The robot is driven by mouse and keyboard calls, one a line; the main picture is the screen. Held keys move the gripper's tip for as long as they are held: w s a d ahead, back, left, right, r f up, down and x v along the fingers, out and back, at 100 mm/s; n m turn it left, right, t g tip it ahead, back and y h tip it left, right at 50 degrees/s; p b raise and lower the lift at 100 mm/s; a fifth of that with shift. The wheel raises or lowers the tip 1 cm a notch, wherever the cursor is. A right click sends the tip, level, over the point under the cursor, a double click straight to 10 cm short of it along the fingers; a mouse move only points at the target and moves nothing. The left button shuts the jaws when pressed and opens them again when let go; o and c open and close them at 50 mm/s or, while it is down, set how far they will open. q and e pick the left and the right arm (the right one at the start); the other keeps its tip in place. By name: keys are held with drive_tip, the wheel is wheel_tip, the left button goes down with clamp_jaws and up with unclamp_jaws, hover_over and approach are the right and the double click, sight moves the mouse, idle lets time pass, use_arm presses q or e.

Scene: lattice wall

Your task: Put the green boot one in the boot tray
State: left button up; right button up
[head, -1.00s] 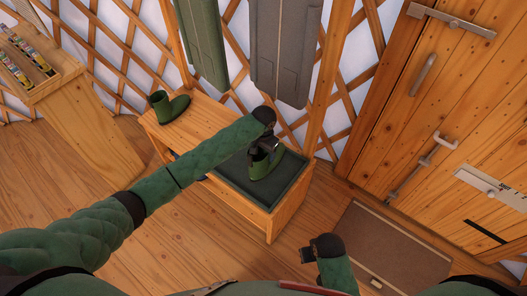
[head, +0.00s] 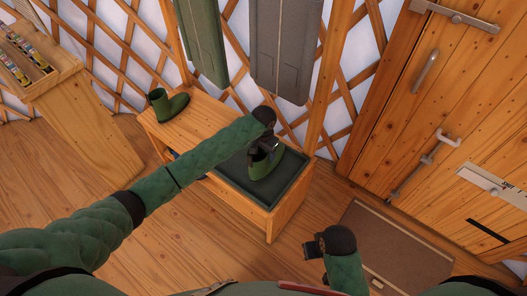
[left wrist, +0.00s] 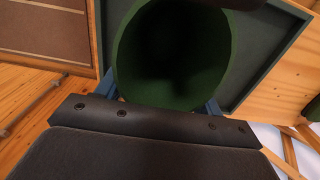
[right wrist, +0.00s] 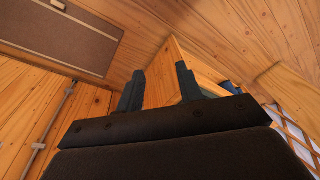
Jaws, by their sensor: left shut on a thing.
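A green boot (head: 262,166) is held by my left gripper (head: 266,146) over the dark boot tray (head: 289,182) on the low wooden bench. The gripper is shut on the boot's upper part. In the left wrist view the boot's round opening (left wrist: 172,55) fills the space between the fingers, with the tray (left wrist: 262,40) behind it. I cannot tell whether the sole touches the tray floor. A second green boot (head: 168,106) stands upright on the bench's bare left end. My right gripper (right wrist: 160,88) is open and empty, its two fingers apart; it also shows in the head view (head: 308,250).
The wooden bench (head: 200,120) stands against the lattice wall. Green and grey hanging items (head: 282,50) are above its back. A wooden door (head: 440,110) is at right, with a brown mat (head: 390,250) on the floor. A wooden stand (head: 75,120) is at left.

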use_arm(q)
drive_tip(key=shift+f+b, duration=0.35)
drive_tip(key=shift+b, duration=0.05)
drive_tip(key=shift+f, duration=0.1)
drive_tip(key=shift+f+b, duration=0.25)
drive_tip(key=shift+b, duration=0.15)
drive_tip(key=shift+f, duration=0.15)
drive_tip(key=shift+f+b, duration=0.45)
drive_tip(key=shift+b, duration=0.3)
drive_tip(key=shift+f, duration=0.1)
use_arm(e)
drive_tip(key=shift+s+a+r+t+y, duration=0.1)
drive_tip(key=shift+a+r+t+y, duration=0.3)
drive_tip(key=shift+a+r, duration=0.75)
drive_tip(key=shift+d+r, duration=0.1)
use_arm(q)
drive_tip(key=shift+f, duration=0.25)
use_arm(e)
drive_tip(key=shift+s+a, duration=0.2)
drive_tip(key=shift+a, duration=0.05)
